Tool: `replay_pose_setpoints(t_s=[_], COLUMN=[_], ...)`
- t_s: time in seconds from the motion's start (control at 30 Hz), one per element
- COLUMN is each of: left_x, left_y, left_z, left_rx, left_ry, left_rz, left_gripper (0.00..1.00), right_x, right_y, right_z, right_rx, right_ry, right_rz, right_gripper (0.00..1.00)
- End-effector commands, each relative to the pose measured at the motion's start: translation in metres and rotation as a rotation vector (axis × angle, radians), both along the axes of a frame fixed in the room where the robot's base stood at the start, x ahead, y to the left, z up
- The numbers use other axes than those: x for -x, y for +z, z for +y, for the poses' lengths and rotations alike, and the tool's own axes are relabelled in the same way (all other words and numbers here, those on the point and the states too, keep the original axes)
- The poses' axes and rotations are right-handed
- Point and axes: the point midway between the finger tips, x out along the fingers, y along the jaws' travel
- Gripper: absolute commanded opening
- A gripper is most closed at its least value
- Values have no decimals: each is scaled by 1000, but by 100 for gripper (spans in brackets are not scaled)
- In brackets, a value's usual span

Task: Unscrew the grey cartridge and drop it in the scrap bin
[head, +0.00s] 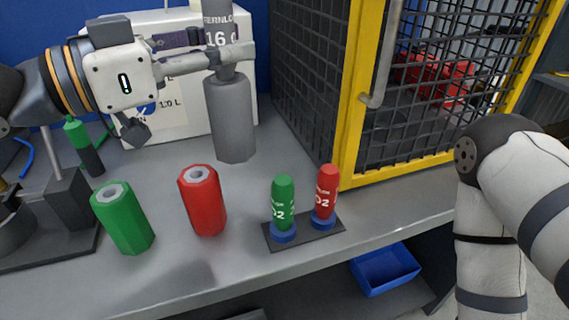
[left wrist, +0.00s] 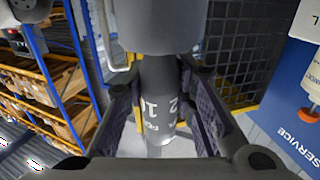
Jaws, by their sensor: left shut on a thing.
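The grey cartridge (head: 218,30), with white lettering, stands upright above a grey hexagonal body (head: 231,118) near the back of the bench. Its narrow lower end meets the top of that body; whether it is still threaded in cannot be told. My left gripper (head: 217,62) reaches in from the left and is shut on the cartridge. In the left wrist view the lettered cartridge (left wrist: 160,115) lies between the two fingers. A blue open bin (head: 386,270) sits below the bench at the right; no label shows on it. My right gripper is out of view.
Green (head: 122,218) and red (head: 202,200) hollow hexagonal bodies stand in front. Green (head: 283,200) and red (head: 326,192) cartridges stand on a dark plate (head: 305,235). A yellow-framed mesh cage (head: 357,100) stands right, a white box (head: 168,70) behind. The bench's front edge is clear.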

Motion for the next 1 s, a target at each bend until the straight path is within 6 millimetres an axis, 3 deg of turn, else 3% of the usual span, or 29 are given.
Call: replay_pose_setpoints(t_s=[0.27, 0.57, 0.8, 1.0], left_x=[-23, -72, -105, -118], left_y=[-10, -34, -74, -89], left_z=[-11, -36, -51, -58], left_rx=[2, 3, 4, 5], left_ry=[0, 0, 0, -1], left_rz=[-5, -5, 3, -2], left_gripper=[0, 0, 0, 0], right_x=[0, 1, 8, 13], right_y=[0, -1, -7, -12], right_z=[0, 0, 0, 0], right_rx=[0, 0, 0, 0], right_ry=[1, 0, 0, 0], right_rz=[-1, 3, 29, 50], right_gripper=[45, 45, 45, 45])
